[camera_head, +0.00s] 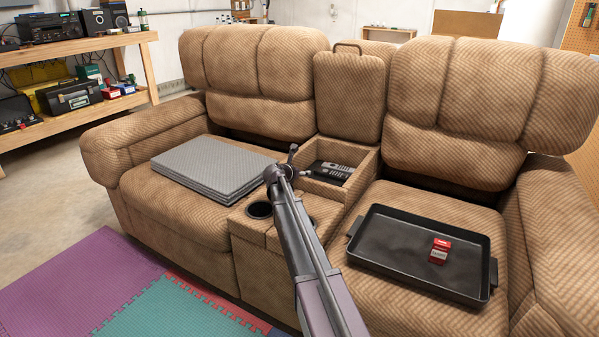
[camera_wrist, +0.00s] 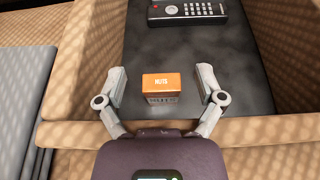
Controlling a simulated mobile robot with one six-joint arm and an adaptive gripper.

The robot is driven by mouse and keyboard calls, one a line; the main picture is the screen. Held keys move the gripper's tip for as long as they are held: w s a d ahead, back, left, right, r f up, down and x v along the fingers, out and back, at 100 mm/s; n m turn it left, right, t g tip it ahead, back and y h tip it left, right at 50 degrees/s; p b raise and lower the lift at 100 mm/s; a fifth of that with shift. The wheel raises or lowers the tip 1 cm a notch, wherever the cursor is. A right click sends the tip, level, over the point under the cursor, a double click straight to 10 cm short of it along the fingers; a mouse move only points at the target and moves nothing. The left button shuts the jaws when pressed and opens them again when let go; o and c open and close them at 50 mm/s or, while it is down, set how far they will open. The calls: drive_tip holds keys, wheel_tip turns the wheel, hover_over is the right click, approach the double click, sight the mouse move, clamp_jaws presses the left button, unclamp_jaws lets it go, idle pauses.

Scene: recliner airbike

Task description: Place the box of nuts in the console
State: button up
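The box of nuts (camera_wrist: 161,82) is a small orange box lettered NUTS. In the wrist view it sits on the dark floor of the console (camera_wrist: 215,62), near the console's front wall. My gripper (camera_wrist: 161,74) is open, with one finger on each side of the box and a visible gap at both sides. I cannot make out the box of nuts there; my arm covers that corner.
Remotes (camera_head: 332,171) lie deeper in the console; one remote (camera_wrist: 187,11) shows beyond the box. A black tray (camera_head: 400,245) with a red box (camera_head: 439,250) is on the right seat. Grey mats (camera_head: 212,165) lie on the left seat. A cup holder (camera_head: 259,210) is in front.

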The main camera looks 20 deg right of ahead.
drive_tip(key=shift+s, duration=0.15)
idle(0.4)
drive_tip(key=p+v, duration=0.2)
drive_tip(key=v, duration=0.2)
drive_tip(key=p+v, duration=0.2)
drive_tip(key=v, duration=0.2)
drive_tip(key=r+p+v, duration=0.1)
drive_tip(key=v, duration=0.3)
drive_tip(key=shift+r+p, duration=0.1)
drive_tip(key=shift+p, duration=0.3)
